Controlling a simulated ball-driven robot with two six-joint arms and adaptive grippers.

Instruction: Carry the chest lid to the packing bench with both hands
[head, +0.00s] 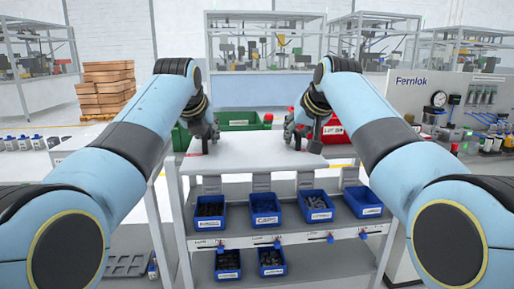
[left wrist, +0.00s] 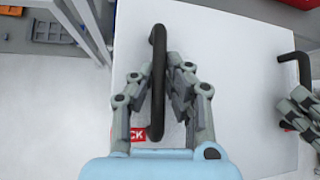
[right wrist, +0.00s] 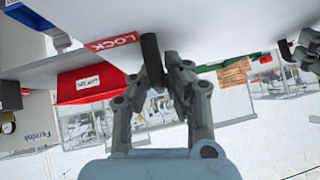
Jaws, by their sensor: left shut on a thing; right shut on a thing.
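The chest lid (head: 250,152) is a white flat panel with a black handle at each side and a red LOCK label, level at the top of a bin rack. In the left wrist view my left gripper (left wrist: 160,85) is shut on one black handle (left wrist: 157,40), with fingers on both sides. In the right wrist view my right gripper (right wrist: 158,80) is shut on the other handle (right wrist: 150,50), beside the LOCK label (right wrist: 112,42). I cannot tell whether the lid touches the rack. I cannot make out which surface is the packing bench.
The rack (head: 285,239) below holds several blue bins (head: 265,215) of small parts. A green crate (head: 240,119) and a red bin (head: 335,133) stand behind the lid. A Fernlok panel (head: 415,95) is at right. Stacked brown boxes (head: 105,88) stand at the back left.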

